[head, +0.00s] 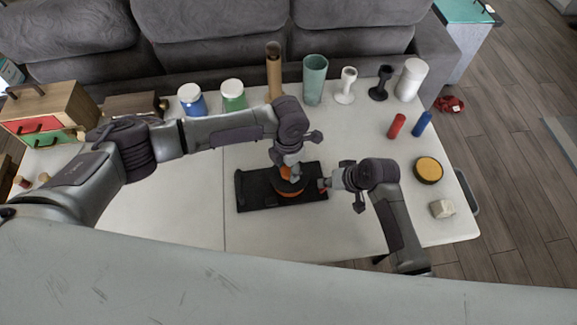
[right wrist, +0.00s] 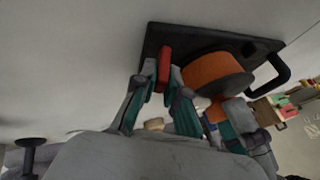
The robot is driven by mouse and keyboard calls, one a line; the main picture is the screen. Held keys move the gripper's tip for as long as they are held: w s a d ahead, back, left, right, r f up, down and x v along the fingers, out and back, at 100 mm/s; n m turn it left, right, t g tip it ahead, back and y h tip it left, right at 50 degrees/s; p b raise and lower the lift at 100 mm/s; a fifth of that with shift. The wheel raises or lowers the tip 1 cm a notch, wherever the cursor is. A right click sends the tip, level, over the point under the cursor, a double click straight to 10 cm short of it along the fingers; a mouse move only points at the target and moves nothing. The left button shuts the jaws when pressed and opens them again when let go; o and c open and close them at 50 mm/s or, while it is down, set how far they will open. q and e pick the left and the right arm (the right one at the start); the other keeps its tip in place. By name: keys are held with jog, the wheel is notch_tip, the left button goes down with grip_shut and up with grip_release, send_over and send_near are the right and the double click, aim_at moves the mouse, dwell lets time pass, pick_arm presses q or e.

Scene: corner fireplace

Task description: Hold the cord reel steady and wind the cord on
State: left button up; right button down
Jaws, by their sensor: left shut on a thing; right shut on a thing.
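The cord reel, with an orange drum (head: 289,187) and dark flange, sits on a black base plate (head: 254,190) mid-table. The drum also shows in the right wrist view (right wrist: 215,75), beside the base's loop handle (right wrist: 282,73). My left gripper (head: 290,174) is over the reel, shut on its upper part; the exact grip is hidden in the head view. My right gripper (head: 325,183) comes from the right, its fingers shut on a red grip piece (right wrist: 164,68) beside the drum. How the red piece joins the reel is unclear. I cannot make out a separate cord.
Lidded jars (head: 192,99), a brown tube (head: 273,72), a green cup (head: 314,80) and a white cylinder (head: 410,79) line the back. Small red and blue cylinders, a yellow-topped disc (head: 428,170) and a pale block (head: 441,208) are at right.

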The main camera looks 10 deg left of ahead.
jog(key=shift+d, duration=0.1)
pick_arm(q)
jog(key=o, duration=1.1)
jog(key=shift+o, duration=0.2)
notch_tip(320, 180, up, 12)
pick_arm(e)
jog(key=c, duration=1.1)
grip_release()
jog(key=shift+c, duration=0.2)
jog(key=shift+o, duration=0.3)
